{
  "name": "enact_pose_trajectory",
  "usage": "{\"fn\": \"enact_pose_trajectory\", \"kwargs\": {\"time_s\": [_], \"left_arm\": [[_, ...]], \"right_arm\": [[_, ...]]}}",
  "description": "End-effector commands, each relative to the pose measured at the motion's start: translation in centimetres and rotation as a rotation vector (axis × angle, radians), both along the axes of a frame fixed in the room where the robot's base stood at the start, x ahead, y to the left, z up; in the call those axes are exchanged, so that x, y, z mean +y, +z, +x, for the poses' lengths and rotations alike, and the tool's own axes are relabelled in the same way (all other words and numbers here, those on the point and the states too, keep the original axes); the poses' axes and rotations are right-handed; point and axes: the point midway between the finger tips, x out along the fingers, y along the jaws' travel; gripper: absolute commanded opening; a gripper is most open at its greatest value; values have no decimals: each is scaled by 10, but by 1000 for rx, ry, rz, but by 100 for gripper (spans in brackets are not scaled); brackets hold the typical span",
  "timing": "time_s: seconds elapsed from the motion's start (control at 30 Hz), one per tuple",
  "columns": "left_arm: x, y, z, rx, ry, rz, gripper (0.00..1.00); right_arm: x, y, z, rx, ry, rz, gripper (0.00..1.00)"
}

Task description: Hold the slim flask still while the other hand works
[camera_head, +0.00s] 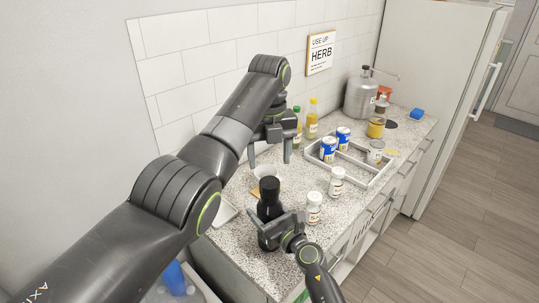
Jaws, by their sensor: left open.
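A dark slim flask (269,192) stands upright near the front left of the speckled counter. My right gripper (279,229) comes in from the bottom and is right at the flask, covering part of its lower body. Its fingers overlap the flask in the picture, and I cannot tell whether they close on it. My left gripper (269,158) is open, fingers pointing down, above the counter behind the flask. Nothing shows between its fingers.
Two white jars (314,207) (336,181) stand right of the flask. A light divided tray (352,170) holds blue-and-white cans (328,149). A green-capped bottle (297,122), a yellow bottle (312,122) and a metal canister (361,96) stand farther back. A small bowl (264,171) is behind the flask.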

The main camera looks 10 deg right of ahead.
Motion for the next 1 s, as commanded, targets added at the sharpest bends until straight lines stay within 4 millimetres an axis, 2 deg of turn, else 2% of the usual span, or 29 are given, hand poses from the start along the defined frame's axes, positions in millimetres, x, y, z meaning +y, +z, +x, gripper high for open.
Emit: {"fn": "enact_pose_trajectory", "kwargs": {"time_s": [0.2,0.37,0.8,1.0], "left_arm": [[0,0,0,0,-182,0,64],[0,-6,0,2,-224,0,64],[0,-67,-1,2,-224,-1,64],[0,-79,0,1,-224,0,64]], "right_arm": [[0,0,0,1,0,0,0],[0,0,0,1,0,0,0],[0,0,0,1,0,0,0],[0,0,0,0,0,0,0]]}}
